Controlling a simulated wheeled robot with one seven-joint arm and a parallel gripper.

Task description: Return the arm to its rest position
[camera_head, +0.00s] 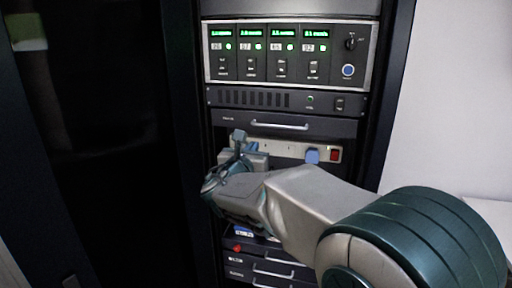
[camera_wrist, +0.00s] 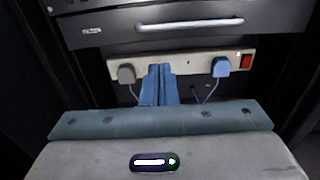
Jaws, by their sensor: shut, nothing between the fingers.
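My arm reaches in from the lower right of the head view toward the rack, its wrist bent in front of the lower bays. My gripper (camera_wrist: 160,72) shows in the wrist view as two blue fingers pressed together, with nothing between them. The fingertips overlap the front of a pale power strip (camera_wrist: 200,64) between a grey plug and a blue plug; I cannot tell whether they touch it. In the head view the gripper (camera_head: 239,136) is small and partly hidden by its own wrist.
The strip holds a grey plug (camera_wrist: 127,73), a blue plug (camera_wrist: 221,67) and a red switch (camera_wrist: 246,62). A drawer with a handle (camera_head: 280,126) sits above it, below a panel with green displays (camera_head: 288,55). More drawers (camera_head: 270,270) lie below. A dark rack post (camera_head: 395,90) stands right.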

